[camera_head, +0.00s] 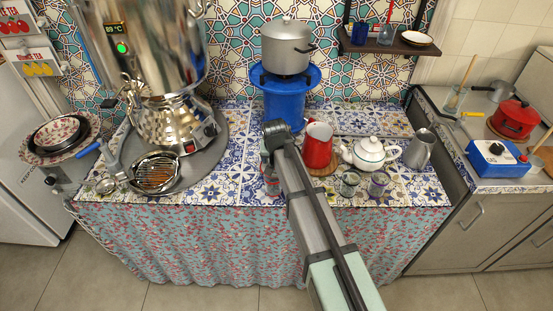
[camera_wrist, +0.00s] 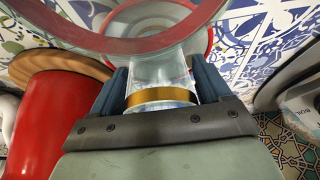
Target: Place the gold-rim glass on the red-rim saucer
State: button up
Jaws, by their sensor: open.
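The gold-rim glass (camera_wrist: 160,97) is clear with a gold band and stands between the two fingers of my gripper (camera_wrist: 162,82) in the wrist view. My gripper is open around it. The red-rim saucer (camera_wrist: 207,47) is white inside and shows just beyond the glass, partly hidden by it. I cannot tell from this angle whether the glass rests fully on the saucer. In the head view my arm's end (camera_head: 275,135) is above the counter's front middle and largely hides the glass and saucer.
A red pitcher (camera_head: 318,146) stands close right of my arm, with a white teapot (camera_head: 368,153) and two small glasses (camera_head: 350,183) (camera_head: 379,183) farther right. The samovar (camera_head: 165,125) is at left. A translucent red ring (camera_wrist: 110,45) crosses the upper wrist view.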

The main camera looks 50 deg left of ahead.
jog(key=v, duration=1.2)
jog(key=shift+a, duration=0.1)
